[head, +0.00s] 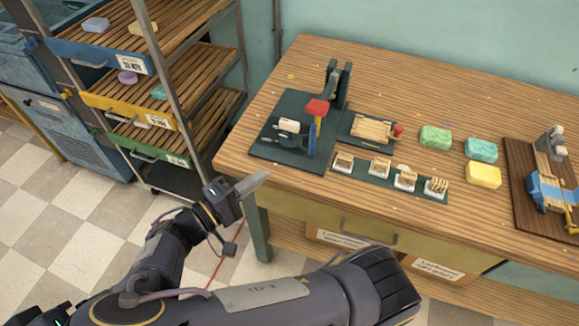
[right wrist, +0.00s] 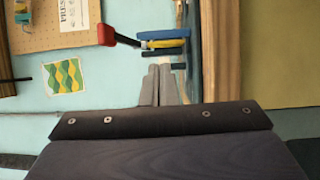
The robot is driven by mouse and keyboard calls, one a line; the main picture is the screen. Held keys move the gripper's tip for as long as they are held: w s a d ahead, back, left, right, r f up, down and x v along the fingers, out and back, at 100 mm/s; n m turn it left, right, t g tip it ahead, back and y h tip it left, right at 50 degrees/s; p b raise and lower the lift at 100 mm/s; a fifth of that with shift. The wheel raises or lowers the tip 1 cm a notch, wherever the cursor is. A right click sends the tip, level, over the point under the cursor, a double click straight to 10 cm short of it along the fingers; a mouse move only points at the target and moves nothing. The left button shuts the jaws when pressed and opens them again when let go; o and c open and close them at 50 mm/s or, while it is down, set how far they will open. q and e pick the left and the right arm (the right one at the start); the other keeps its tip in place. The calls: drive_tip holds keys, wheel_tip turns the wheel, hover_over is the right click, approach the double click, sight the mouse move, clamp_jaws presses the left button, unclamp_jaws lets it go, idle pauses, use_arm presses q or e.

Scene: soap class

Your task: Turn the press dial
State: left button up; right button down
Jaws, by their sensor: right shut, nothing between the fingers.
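The press stands on a dark green base (head: 262,140) at the left end of the wooden table. It has a dark upright (head: 341,82), a red block (head: 317,107) on a lever and a yellow-and-blue part below it. A pale cylinder (head: 289,125) lies on the base; I cannot tell which part is the dial. My right gripper (head: 262,180) is shut and empty, off the table's left front corner, apart from the press. In the right wrist view, its fingers (right wrist: 161,85) point toward the press, whose red block (right wrist: 106,35) and blue bar (right wrist: 163,34) show beyond them.
Small stamps on white pads (head: 379,169) and green, teal and yellow soaps (head: 483,176) lie right of the press. A brown board (head: 520,170) with a blue device is at far right. A shelf rack (head: 165,90) stands left. The table's front edge is near my right arm.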

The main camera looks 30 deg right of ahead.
sight(291, 139)
use_arm(q)
wheel_tip(291, 139, down, 3)
drive_tip(key=shift+f+b, duration=0.1)
drive_tip(key=shift+b, duration=0.55)
use_arm(e)
drive_tip(key=shift+m+g, duration=0.4)
drive_tip(key=shift+g, duration=0.2)
drive_tip(key=w+d, duration=0.1)
drive_tip(key=d, duration=0.3)
drive_tip(key=w+d, duration=0.1)
drive_tip(key=d, duration=0.3)
drive_tip(key=w+d, duration=0.1)
drive_tip(key=d, duration=0.4)
drive_tip(key=shift+r, duration=0.15)
drive_tip(key=shift+a, duration=0.1)
